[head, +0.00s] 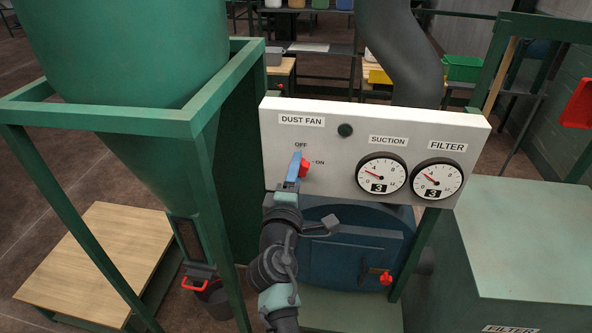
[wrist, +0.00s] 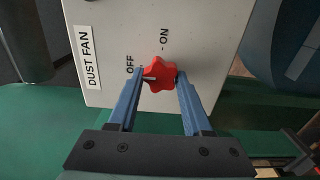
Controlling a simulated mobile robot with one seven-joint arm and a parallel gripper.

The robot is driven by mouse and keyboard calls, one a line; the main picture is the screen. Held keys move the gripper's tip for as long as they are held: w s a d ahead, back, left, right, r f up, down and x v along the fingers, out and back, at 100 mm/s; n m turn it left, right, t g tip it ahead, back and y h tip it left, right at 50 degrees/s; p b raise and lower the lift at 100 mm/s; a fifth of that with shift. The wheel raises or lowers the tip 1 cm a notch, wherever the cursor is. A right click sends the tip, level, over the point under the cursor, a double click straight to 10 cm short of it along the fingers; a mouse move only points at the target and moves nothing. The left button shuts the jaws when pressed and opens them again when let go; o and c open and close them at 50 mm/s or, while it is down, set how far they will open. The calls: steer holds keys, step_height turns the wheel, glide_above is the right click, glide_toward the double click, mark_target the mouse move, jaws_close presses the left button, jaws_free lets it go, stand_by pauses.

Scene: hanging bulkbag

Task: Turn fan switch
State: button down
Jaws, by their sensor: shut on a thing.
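The red star-shaped fan switch knob (wrist: 159,75) sits on the white panel (wrist: 205,35) marked DUST FAN, with OFF and ON labels beside it. Its pale pointer line points toward the OFF label in the wrist view. The knob also shows in the head view (head: 304,167), partly hidden by my gripper. My gripper (wrist: 159,77) has its two blue fingers on opposite sides of the knob, shut on it. In the head view my gripper (head: 296,166) reaches up to the panel from below.
Two gauges, suction (head: 381,177) and filter (head: 437,181), sit to the right on the panel, and a dark green round lamp (head: 345,130) is above. A green hopper frame (head: 215,130) stands close on the left. A blue fan housing (head: 345,250) is below.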

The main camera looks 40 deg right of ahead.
stand_by(0.3)
steer(key=shift+c, duration=1.6)
jaws_free()
steer(key=b+v, duration=0.2)
steer(key=v, duration=1.1)
